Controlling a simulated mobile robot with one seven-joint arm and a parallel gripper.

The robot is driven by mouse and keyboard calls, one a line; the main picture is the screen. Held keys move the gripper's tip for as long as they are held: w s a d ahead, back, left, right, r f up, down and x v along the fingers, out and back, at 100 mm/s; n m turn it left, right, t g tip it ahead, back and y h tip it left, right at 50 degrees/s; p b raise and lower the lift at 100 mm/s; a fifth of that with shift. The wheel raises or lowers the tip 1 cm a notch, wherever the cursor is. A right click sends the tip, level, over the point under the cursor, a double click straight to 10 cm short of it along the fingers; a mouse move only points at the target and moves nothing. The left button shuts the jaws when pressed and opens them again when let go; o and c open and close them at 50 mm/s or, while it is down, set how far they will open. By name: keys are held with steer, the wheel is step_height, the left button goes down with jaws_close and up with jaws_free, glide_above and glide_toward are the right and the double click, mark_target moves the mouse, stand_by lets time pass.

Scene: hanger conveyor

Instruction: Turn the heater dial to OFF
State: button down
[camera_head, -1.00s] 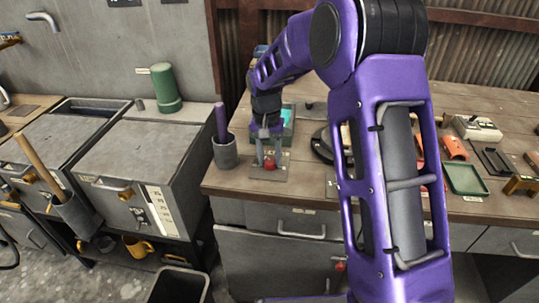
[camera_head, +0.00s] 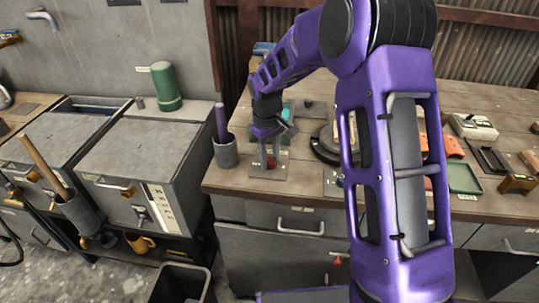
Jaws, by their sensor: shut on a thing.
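A small red knob (camera_head: 271,163) sits on a grey plate (camera_head: 262,172) near the bench's front edge; its markings are too small to read. My gripper (camera_head: 270,162) points down over the plate, its fingers on either side of the knob and shut on it. The fingers hide part of the knob. I cannot read any label that names it as the heater dial.
A grey cup (camera_head: 226,152) with a purple-handled tool stands close left of my gripper. A round dark object (camera_head: 325,146) lies to the right, partly behind my arm. A green tray (camera_head: 464,178) is farther right. Grey cabinets (camera_head: 150,160) stand at left.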

mark_target(268, 162)
steer(key=shift+n, duration=0.5)
stand_by(0.3)
steer(key=shift+c, duration=2.1)
jaws_free()
steer(key=shift+r, duration=0.15)
step_height(268, 162, up, 17)
steer(key=shift+s+a+p, duration=0.3)
steer(key=shift+p, duration=0.1)
steer(key=shift+r, duration=0.1)
